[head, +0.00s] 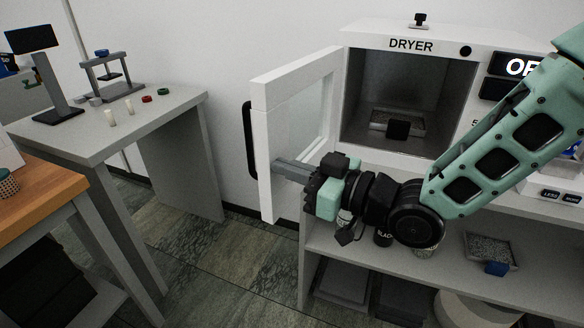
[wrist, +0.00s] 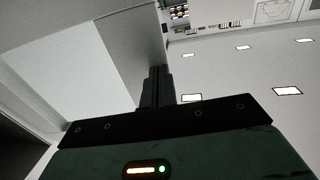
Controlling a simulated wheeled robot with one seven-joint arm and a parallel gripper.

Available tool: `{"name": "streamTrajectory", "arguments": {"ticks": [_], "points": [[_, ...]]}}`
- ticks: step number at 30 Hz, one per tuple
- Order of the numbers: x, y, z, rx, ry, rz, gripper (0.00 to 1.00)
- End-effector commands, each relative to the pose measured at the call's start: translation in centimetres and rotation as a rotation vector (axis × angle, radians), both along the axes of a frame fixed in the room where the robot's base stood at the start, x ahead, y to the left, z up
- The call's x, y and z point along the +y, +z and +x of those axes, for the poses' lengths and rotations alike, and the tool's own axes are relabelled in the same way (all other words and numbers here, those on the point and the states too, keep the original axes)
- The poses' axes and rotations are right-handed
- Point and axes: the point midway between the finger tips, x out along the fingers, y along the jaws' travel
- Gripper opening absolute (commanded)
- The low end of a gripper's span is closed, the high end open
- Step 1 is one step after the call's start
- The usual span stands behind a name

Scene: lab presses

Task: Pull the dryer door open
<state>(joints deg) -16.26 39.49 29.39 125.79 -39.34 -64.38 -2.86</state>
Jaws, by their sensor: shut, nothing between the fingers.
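The white dryer (head: 411,45) stands at the right in the head view. Its door (head: 291,135), a white frame with a clear pane, is swung well open to the left, and the dark chamber shows. The black door handle (head: 249,140) is on the door's outer face. My gripper (head: 278,167) is shut and empty. Its fingers reach the lower part of the door from the chamber side; I cannot tell if they touch it. In the wrist view my shut fingers (wrist: 157,88) are beside the pale door panel (wrist: 85,75).
A tray with a dark block (head: 398,128) sits inside the chamber. A grey table (head: 150,115) with a small press (head: 113,75) stands at the left. A wooden-topped bench (head: 45,200) is at lower left. Floor (head: 215,255) between table and dryer shelf is clear.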

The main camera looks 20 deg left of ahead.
Motion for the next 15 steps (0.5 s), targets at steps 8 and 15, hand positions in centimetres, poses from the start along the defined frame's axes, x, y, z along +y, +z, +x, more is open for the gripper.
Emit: {"name": "streamTrajectory", "arguments": {"ticks": [8,15], "points": [[4.7,-0.3,0.7,-0.003,0.002,0.003,0.00],[6.6,0.0,1.2,0.001,0.000,0.001,0.00]]}}
